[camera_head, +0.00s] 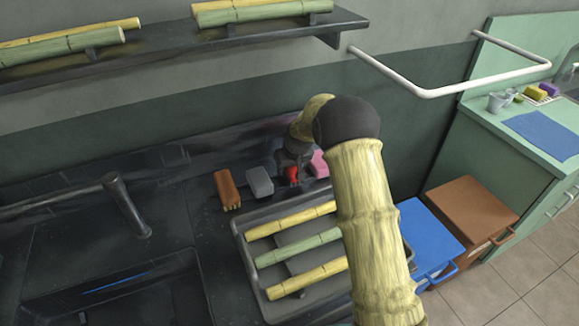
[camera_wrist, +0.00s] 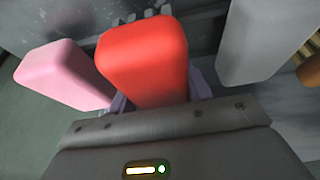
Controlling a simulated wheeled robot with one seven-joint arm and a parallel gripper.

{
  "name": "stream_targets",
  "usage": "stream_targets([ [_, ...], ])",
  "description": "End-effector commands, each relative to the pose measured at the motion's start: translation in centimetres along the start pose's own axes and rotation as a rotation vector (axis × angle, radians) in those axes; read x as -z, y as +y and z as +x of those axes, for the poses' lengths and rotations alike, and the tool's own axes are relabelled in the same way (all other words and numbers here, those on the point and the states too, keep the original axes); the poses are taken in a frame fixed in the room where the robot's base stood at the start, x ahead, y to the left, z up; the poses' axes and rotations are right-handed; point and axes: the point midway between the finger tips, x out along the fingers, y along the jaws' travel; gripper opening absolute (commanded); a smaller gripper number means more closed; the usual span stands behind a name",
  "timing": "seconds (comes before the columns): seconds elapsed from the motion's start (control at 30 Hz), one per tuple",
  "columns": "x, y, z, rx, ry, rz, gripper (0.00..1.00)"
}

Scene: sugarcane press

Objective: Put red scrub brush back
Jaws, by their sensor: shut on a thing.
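The red scrub brush (camera_wrist: 145,62) stands out in the middle of the wrist view, between the fingers of my gripper (camera_wrist: 150,103). My gripper is shut on it. In the head view only a small part of the red brush (camera_head: 292,174) shows under my gripper (camera_head: 290,168), since my arm covers much of it. It is at the back of the dark counter, in line with the other brushes. A pink brush (camera_head: 319,164) is on one side and a grey brush (camera_head: 260,181) on the other. I cannot tell whether the red brush touches the counter.
A brown brush (camera_head: 227,190) stands left of the grey one. A tray (camera_head: 262,272) with cane pieces lies in front. A shelf (camera_head: 160,42) with cane hangs above. Blue (camera_head: 428,240) and brown (camera_head: 470,208) bins stand at right, beside a green counter (camera_head: 520,150).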

Motion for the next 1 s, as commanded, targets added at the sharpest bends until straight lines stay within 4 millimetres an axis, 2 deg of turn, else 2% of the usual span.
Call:
stream_targets([
  [0.53, -0.5, 0.0, 1.1, 0.0, 0.001, -0.001, 0.28],
  [0.57, -0.5, 0.0, 1.1, 0.0, 0.0, -0.001, 0.55],
  [0.63, -0.5, 0.0, 1.1, 0.0, 0.0, -0.001, 0.69],
  [0.67, -0.5, 0.0, 1.1, 0.0, 0.0, -0.001, 0.71],
  [1.0, -0.3, 0.0, 0.7, 0.0, 0.0, -0.001, 0.71],
])
